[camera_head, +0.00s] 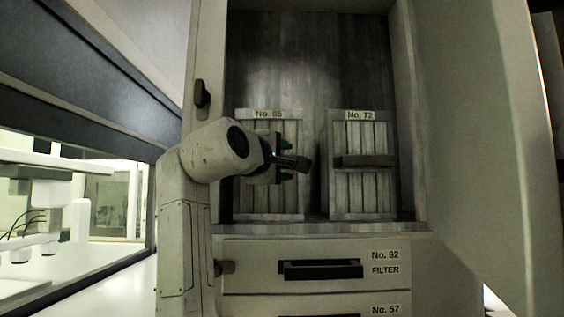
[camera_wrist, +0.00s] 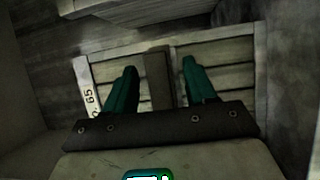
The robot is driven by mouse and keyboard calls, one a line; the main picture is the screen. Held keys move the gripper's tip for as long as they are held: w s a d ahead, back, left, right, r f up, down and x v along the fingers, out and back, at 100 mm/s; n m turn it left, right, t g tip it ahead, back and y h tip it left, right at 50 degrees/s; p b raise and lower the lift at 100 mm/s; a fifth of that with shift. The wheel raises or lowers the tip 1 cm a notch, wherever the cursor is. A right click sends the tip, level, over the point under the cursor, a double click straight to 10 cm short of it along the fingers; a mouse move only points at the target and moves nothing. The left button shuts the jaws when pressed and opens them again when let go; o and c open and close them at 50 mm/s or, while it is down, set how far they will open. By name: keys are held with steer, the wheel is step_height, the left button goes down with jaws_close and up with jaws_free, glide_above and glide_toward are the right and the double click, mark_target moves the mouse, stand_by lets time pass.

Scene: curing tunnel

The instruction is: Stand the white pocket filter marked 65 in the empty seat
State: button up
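The white pocket filter marked No. 65 (camera_head: 290,203) stands upright on the cabinet shelf, at the left. Its slatted face and label also show in the wrist view (camera_wrist: 228,50). My gripper (camera_head: 287,161) is in front of it and hides part of its face. In the wrist view the teal fingers of my gripper (camera_wrist: 159,66) are open, one on each side of the filter's dark handle (camera_wrist: 157,82). A gap shows between each finger and the handle. I cannot make out an empty seat in either view.
A second filter, No. 72 (camera_head: 362,196), stands on the shelf (camera_head: 320,228) to the right, with a narrow gap between the two. Drawers No. 92 (camera_head: 330,253) and No. 57 (camera_head: 385,308) are shut below. An open door panel (camera_head: 470,120) stands at the right.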

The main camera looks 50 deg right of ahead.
steer(key=shift+f, duration=0.1)
steer(key=shift+a, duration=0.2)
steer(key=s+a+b, duration=0.2)
steer(key=a+b, duration=0.1)
steer(key=a, duration=0.7)
steer(key=shift+f+b, duration=0.15)
steer(key=shift+b, duration=0.2)
steer(key=shift+a, duration=0.15)
stand_by(0.4)
